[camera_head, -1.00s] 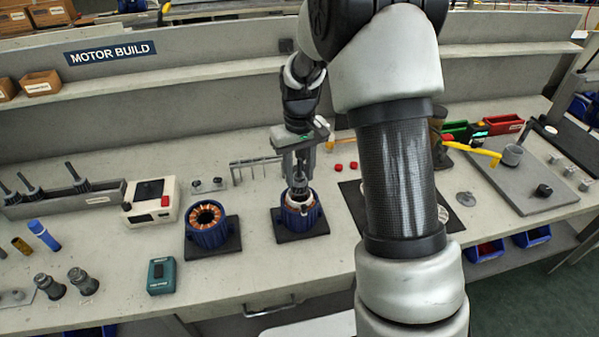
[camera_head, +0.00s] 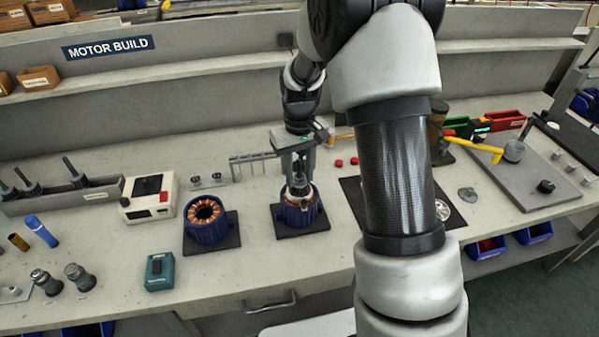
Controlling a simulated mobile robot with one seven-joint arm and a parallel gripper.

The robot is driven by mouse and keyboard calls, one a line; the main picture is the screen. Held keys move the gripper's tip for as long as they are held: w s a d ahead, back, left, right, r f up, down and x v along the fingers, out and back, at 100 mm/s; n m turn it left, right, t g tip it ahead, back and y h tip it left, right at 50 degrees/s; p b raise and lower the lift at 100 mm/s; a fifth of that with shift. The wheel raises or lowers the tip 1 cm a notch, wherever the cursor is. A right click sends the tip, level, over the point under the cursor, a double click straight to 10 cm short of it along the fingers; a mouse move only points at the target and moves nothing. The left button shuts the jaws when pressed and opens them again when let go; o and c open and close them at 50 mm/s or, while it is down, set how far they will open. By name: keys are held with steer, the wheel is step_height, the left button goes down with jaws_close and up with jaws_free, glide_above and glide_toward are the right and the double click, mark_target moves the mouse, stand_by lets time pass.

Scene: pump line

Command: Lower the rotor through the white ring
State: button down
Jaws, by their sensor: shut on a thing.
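My gripper (camera_head: 297,168) points down above the blue motor housing in the middle of the bench. It is shut on the rotor (camera_head: 299,182), a grey part whose upper portion shows between and below the fingers. The white ring (camera_head: 300,193) sits at the top of the blue housing (camera_head: 300,213), which stands on a dark square pad. The rotor is over the ring and looks partly inside it. Its lower end is hidden by the ring and housing, so I cannot tell how deep it reaches or whether it touches.
A second blue housing with copper windings (camera_head: 206,215) stands just left. A hook rack (camera_head: 253,163) and two red caps (camera_head: 346,162) are behind.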

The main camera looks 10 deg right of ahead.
mark_target(299, 160)
steer(key=shift+f+b, duration=0.75)
steer(key=shift+f, duration=0.45)
stand_by(0.3)
steer(key=shift+r+p, duration=3.85)
steer(key=shift+r, duration=1.85)
steer(key=shift+f, duration=0.1)
steer(key=shift+f+b, duration=1.15)
steer(key=shift+f, duration=0.5)
steer(key=shift+f+b, duration=1.1)
steer(key=shift+f, duration=0.45)
